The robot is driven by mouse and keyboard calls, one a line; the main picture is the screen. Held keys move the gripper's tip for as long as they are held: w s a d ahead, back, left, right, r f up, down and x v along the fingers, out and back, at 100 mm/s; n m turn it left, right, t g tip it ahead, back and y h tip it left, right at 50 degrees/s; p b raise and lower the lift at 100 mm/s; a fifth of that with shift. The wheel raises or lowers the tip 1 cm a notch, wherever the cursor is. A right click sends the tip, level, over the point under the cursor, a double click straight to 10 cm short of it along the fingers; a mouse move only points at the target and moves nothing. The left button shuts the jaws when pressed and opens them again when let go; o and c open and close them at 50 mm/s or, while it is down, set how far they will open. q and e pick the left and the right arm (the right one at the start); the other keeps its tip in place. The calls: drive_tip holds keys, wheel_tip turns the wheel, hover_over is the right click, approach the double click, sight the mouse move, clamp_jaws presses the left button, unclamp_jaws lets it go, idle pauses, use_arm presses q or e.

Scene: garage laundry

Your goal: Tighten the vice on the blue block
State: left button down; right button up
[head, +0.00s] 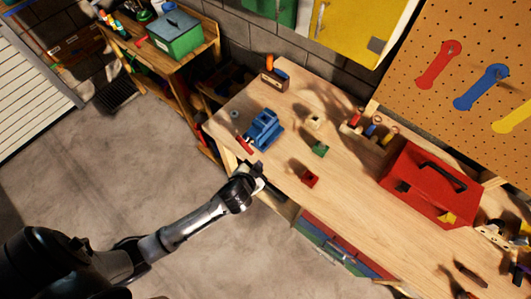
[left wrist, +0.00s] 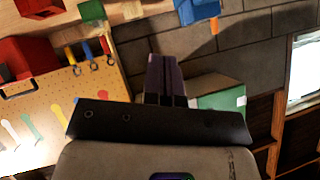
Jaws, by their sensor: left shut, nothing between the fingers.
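The blue vice (head: 264,128) stands near the left front edge of the workbench, with a red handle (head: 243,144) on its front side. I cannot tell a separate blue block from the vice's blue body at this size. A blue thing, likely the vice, shows cut off at the top of the left wrist view (left wrist: 198,10). My left gripper (head: 259,168) is near the bench's front edge, just below the vice in the picture and apart from it. Its fingers (left wrist: 165,80) are together and empty. My right gripper is not in view.
On the workbench (head: 345,207) are a red block (head: 310,179), a green block (head: 320,149), a pale block (head: 314,122) and a red toolbox (head: 430,184). Screwdrivers (head: 370,130) stand at the back. A drawer unit (head: 340,250) is under the bench. Bare wood lies right of the red block.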

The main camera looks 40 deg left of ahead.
use_arm(q)
drive_tip(key=s+a+g+y, duration=0.1)
drive_tip(key=a+y, duration=0.1)
drive_tip(key=a, duration=0.1)
hover_over(250, 150)
drive_tip(key=s+d, duration=0.3)
wheel_tip(250, 150, down, 7)
drive_tip(key=shift+w+a+f+m+g+p, duration=0.15)
drive_tip(key=shift+a+f+p, duration=0.05)
drive_tip(key=shift+f, duration=0.2)
drive_tip(key=shift+w+a+f+m+g+p, duration=0.1)
drive_tip(key=shift+a+f+m+g+p, duration=0.05)
drive_tip(key=shift+f, duration=0.2)
drive_tip(key=shift+a+f, duration=0.5)
drive_tip(key=shift+f, duration=0.25)
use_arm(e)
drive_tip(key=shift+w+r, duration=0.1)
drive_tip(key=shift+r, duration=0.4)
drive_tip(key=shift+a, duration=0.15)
